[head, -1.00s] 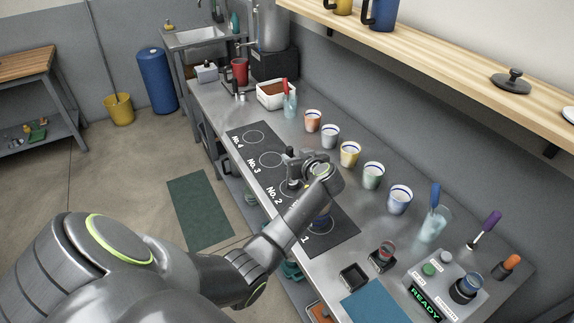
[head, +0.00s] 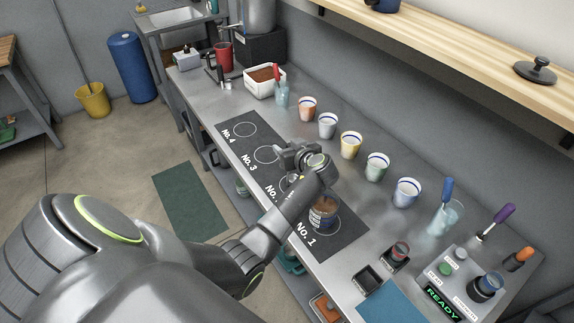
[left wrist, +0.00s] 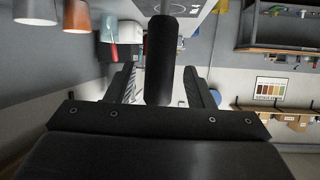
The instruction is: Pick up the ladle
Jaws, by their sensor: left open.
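My left gripper (head: 286,158) is open above the black mat, around spots No. 2 and No. 3. In the left wrist view its two dark fingers (left wrist: 162,85) stand on either side of a black cylindrical handle (left wrist: 161,58). The handle lies between them, with gaps on both sides. It may be the ladle's handle. I cannot make out a ladle bowl in either view. In the head view, my gripper and forearm hide most of what stands below them. My right gripper is out of view.
A can with brown content (head: 323,212) stands at No. 1, beside my forearm. A row of cups, such as the yellow one (head: 350,146), stands behind the mat. A white bin (head: 262,87) is farther back. A wooden shelf (head: 450,60) overhangs at the right.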

